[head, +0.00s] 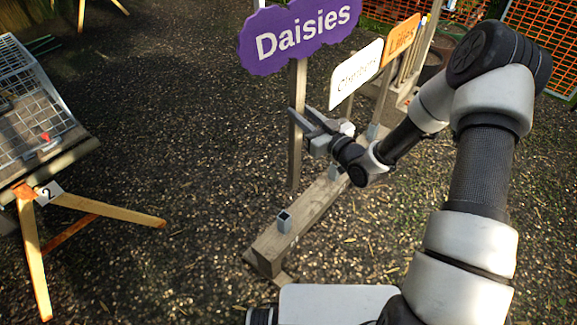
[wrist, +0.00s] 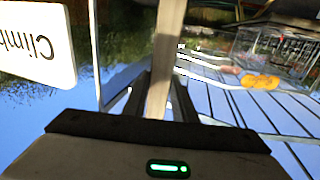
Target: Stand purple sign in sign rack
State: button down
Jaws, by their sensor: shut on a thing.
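The purple sign (head: 295,35), reading "Daisies", is upright on a wooden post (head: 296,90). My gripper (head: 304,122) is shut on this post, well below the board; the post also shows between the fingers in the wrist view (wrist: 166,50). The sign rack (head: 268,245) is a low wooden beam on the ground with square metal sockets. The near socket (head: 285,222) is empty. The post's lower end shows behind the beam in the head view, apart from the near socket; its exact height is unclear.
A white sign (head: 356,75) and an orange sign (head: 400,40) stand further along the rack, close to my arm. A wooden stand with a wire cage (head: 45,115) is at left. Bark-covered ground between is clear.

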jog(key=s+a+f+n+g+y+b, duration=0.1)
jog(key=a+f+b, duration=0.1)
jog(key=f, duration=0.4)
jog(key=s+a+f+n+g+y+b, duration=0.1)
jog(key=s+f+n+g+y+b, duration=0.1)
jog(key=f, duration=0.5)
jog(key=shift+s+a, duration=0.15)
jog(key=shift+a, duration=0.25)
jog(key=shift+f+b, duration=0.25)
jog(key=shift+b, duration=0.3)
jog(key=shift+f+b, duration=0.8)
jog(key=shift+f, duration=0.15)
jog(key=shift+f+b, duration=1.3)
jog(key=shift+f, duration=0.05)
